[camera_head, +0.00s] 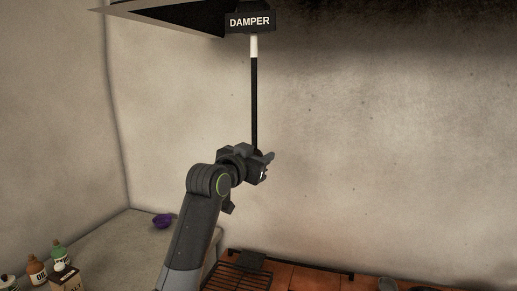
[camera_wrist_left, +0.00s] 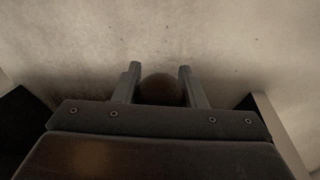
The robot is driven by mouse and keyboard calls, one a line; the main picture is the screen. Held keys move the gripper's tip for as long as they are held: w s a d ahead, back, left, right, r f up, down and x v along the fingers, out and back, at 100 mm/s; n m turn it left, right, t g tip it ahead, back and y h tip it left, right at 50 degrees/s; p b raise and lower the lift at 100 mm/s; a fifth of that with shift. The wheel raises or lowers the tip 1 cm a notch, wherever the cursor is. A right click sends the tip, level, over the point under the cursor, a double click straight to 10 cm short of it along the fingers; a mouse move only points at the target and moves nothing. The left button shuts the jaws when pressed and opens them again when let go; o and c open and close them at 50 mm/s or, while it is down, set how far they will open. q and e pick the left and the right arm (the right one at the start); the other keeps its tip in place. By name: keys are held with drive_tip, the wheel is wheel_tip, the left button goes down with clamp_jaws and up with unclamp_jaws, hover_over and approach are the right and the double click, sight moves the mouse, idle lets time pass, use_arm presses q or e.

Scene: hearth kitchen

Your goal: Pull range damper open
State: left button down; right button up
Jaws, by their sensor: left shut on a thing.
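The range damper shows in the head view as a black sign (camera_head: 250,21) lettered DAMPER with a thin vertical pull rod (camera_head: 254,100) below it. The rod is white at the top and black lower down. My left gripper (camera_head: 267,164) is at the rod's lower end. In the left wrist view, a round brown knob (camera_wrist_left: 160,90) sits between the two fingers of my left gripper (camera_wrist_left: 159,84), which is shut on it. The gripper hides most of the knob in the head view. My right gripper is in neither view.
A dark hood edge (camera_head: 170,12) juts out at the top left. Below are a grate (camera_head: 238,277) and orange tiles (camera_head: 310,281). A counter (camera_head: 130,240) at the left holds a purple bowl (camera_head: 162,221), bottles (camera_head: 36,270) and a box (camera_head: 66,279). The wall to the right is bare.

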use_arm(q)
drive_tip(key=shift+f, duration=0.8)
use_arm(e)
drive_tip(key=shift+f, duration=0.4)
use_arm(q)
drive_tip(key=shift+f, duration=0.1)
drive_tip(key=c, duration=0.9)
unclamp_jaws()
drive_tip(key=shift+s, duration=0.1)
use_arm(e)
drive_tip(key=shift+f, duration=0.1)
